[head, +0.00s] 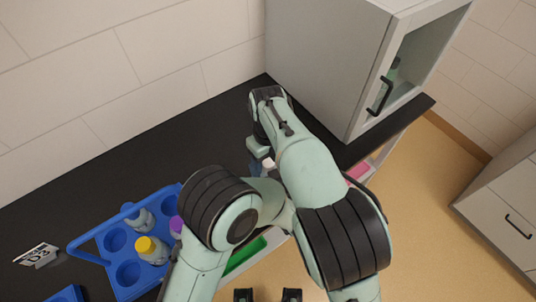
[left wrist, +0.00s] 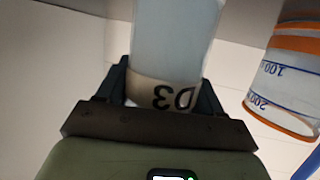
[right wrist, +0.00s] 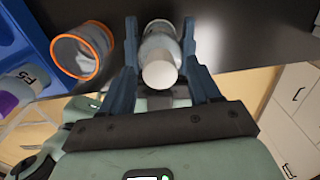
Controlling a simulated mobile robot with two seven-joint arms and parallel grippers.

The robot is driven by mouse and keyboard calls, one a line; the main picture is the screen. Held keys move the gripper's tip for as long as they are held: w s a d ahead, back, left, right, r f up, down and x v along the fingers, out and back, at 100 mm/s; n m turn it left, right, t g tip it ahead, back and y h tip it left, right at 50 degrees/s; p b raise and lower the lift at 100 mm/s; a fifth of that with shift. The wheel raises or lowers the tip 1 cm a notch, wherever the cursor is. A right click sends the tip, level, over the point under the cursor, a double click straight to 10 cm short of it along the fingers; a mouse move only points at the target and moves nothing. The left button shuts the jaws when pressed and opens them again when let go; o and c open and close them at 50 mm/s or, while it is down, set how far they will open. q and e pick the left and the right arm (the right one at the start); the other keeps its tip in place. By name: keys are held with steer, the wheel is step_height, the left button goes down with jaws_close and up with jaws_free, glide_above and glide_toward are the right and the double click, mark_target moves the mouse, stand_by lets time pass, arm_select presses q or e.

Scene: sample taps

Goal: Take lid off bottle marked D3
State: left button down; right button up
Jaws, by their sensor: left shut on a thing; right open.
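The bottle marked D3 shows in the left wrist view (left wrist: 176,55) with its label between the fingers of my left gripper (left wrist: 165,95), which is shut on it. In the head view my left gripper is hidden behind my arms. In the right wrist view the bottle's white lid (right wrist: 159,73) faces the camera, between the spread fingers of my right gripper (right wrist: 163,85). That gripper is open, with gaps on both sides of the lid. In the head view the right gripper (head: 257,151) is near the white lid (head: 268,163), mostly covered by my arm.
A blue rack (head: 90,248) holds several bottles, including a yellow-lidded one (head: 151,250) and a purple-lidded one (head: 177,226). An orange-rimmed beaker (right wrist: 82,50) stands close to the D3 bottle. A grey cabinet (head: 325,60) is at the back right. The black counter's back left is clear.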

steer(key=c, duration=1.1)
steer(key=n, duration=0.3)
steer(key=o, duration=1.1)
steer(key=shift+o, duration=0.2)
